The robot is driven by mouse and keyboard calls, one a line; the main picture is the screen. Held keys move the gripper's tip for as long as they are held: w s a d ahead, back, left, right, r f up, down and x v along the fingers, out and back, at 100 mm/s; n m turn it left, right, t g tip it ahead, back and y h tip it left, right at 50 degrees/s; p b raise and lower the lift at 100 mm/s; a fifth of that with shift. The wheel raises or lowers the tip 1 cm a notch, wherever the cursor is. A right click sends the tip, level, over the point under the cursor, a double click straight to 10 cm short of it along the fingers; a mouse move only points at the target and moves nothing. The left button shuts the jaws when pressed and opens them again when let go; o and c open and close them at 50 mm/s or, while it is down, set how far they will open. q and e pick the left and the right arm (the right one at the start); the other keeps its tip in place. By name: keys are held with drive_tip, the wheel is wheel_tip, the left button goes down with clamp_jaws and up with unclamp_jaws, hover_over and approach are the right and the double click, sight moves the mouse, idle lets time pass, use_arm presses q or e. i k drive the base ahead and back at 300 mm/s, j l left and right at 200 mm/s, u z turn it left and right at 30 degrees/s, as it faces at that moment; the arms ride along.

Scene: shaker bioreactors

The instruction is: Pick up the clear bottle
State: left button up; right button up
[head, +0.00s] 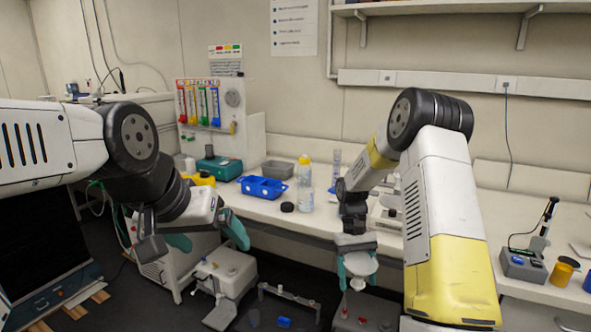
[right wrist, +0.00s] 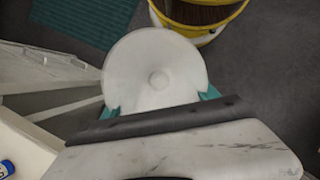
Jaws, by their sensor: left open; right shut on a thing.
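A clear bottle (head: 305,188) with a yellow cap stands upright on the bench, near its front edge, in the head view. My right gripper (head: 359,271) is in front of the bench, to the right of the bottle and apart from it. It is shut on a white round piece (right wrist: 155,72), which looks like a funnel with a wide rim. My left gripper (head: 208,239) is open and empty, in front of the bench and to the left of the bottle. The bottle does not clearly show in the right wrist view.
A blue rack (head: 263,188), a grey bin (head: 277,169) and a black cap (head: 287,207) are near the bottle. A clear cylinder (head: 336,168) stands behind it to the right. An amber jar (head: 564,272) is at the far right. The bench front between my grippers is clear.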

sight(305, 193)
drive_tip(key=i+j+z, duration=0.35)
drive_tip(key=j, duration=0.25)
drive_tip(key=i+j+z, duration=0.35)
drive_tip(key=j, duration=0.3)
drive_tip(key=i+j+z, duration=0.15)
drive_tip(key=j, duration=0.2)
drive_tip(key=k, duration=0.05)
